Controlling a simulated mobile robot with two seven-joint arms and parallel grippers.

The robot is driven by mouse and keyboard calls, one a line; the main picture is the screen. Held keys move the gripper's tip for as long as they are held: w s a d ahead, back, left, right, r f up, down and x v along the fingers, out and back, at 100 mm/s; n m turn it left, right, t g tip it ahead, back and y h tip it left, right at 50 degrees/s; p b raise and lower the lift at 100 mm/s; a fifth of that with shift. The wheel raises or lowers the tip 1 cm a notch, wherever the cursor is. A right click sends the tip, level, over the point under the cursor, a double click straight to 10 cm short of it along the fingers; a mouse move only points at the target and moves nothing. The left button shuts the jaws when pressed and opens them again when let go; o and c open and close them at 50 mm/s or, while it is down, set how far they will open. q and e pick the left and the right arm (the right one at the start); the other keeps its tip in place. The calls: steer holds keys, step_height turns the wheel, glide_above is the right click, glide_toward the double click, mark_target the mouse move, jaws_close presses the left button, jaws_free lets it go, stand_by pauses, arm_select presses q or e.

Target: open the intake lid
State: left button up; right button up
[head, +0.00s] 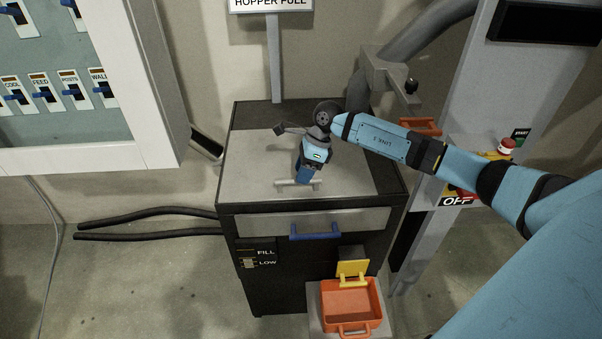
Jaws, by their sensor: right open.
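The intake lid appears to be the flat grey plate (253,160) on top of the black hopper cabinet (285,275). It lies shut, level with the cabinet's dark rim. A light grey bar handle (286,184) sits near its front edge. My right gripper (305,179) points down over the handle, with its jaws open. Its blue fingers hide part of the bar. I cannot tell whether they touch it. My left gripper is not in view.
A drawer front with a blue handle (316,232) is below the lid. An orange bin (350,306) stands in front. A switch panel (75,70) is at left. A post with a red stop button (506,145) is at right. A sign post (274,60) rises behind.

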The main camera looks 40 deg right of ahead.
steer(key=shift+x, duration=0.95)
steer(key=shift+c, duration=0.3)
jaws_close()
steer(key=shift+r, duration=0.1)
